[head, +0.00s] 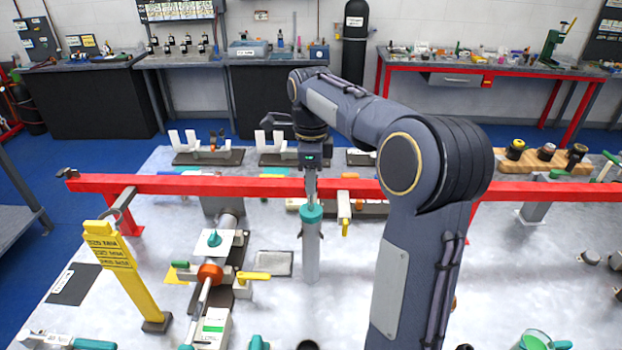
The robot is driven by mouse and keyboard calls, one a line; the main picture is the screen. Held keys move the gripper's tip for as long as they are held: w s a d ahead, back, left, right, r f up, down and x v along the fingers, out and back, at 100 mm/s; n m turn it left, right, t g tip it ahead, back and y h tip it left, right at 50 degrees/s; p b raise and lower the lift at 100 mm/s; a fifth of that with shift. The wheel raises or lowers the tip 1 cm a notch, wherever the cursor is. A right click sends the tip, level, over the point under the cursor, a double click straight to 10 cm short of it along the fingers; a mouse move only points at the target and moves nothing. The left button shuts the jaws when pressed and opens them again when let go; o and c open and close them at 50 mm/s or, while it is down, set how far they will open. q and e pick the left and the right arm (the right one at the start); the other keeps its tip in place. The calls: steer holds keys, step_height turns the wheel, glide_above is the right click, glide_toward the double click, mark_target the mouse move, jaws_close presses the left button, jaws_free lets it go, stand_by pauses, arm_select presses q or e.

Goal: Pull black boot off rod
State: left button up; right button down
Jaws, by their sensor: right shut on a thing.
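My right gripper (311,196) reaches down over the middle of the bench, fingers pointing down. It is shut at the top of an upright grey cylinder with a teal collar (312,213). To its left lies a damper-like assembly with an orange ring (210,273) and a thin pale rod (199,310) running toward the front. Dark parts (240,262) sit beside it, but I cannot tell whether any is the black boot. My left gripper is not in view.
A yellow labelled post (130,275) and a yellow-handled clamp (253,276) stand left. A green cup (535,340) is at front right. My right arm hides part of the bench.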

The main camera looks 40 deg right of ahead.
steer(key=shift+r, duration=0.35)
steer(key=shift+r, duration=1.95)
